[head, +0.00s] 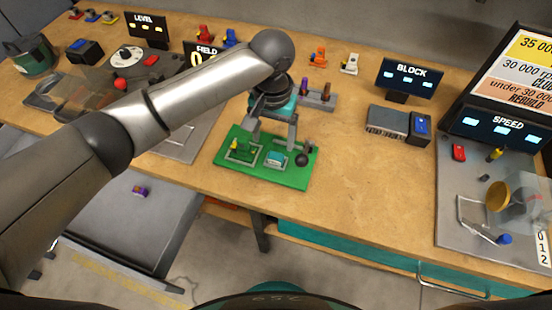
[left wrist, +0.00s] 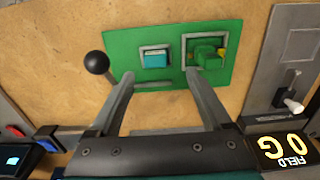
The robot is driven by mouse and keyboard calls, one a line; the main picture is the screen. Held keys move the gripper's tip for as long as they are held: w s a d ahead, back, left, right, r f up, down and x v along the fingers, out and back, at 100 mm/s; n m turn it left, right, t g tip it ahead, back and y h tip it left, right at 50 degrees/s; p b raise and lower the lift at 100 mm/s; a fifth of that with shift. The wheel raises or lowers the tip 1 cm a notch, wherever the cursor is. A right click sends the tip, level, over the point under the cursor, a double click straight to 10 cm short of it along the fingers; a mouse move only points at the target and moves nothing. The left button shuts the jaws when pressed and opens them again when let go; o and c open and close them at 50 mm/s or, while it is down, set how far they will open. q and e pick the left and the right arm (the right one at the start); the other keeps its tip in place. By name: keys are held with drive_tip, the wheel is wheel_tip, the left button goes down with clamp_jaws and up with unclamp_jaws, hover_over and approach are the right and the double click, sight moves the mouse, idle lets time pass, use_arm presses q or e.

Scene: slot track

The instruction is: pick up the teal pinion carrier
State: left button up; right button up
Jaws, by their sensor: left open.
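The teal pinion carrier (head: 276,159) is a small teal block seated in a square frame on the green board (head: 290,178). In the left wrist view the carrier (left wrist: 156,58) sits just beyond and between my left gripper's fingers. My left gripper (head: 272,140) is open above the board, with its two fingers apart and nothing between them. It also shows in the left wrist view (left wrist: 160,82). I cannot tell its exact height over the carrier. My right gripper is not in view.
A green part (head: 242,150) sits in the adjoining frame. A black ball knob (head: 302,160) stands at the board's right, close to a finger.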

sight(276, 154)
use_arm(q)
drive_tip(key=shift+d+f+b, duration=0.2)
drive_tip(key=shift+f+b, duration=0.15)
drive_tip(key=shift+f, duration=1.2)
drive_tip(key=shift+d+f+b, duration=0.15)
drive_tip(key=shift+f+b, duration=0.2)
drive_tip(key=shift+f, duration=1.15)
drive_tip(key=shift+c, duration=0.2)
clamp_jaws()
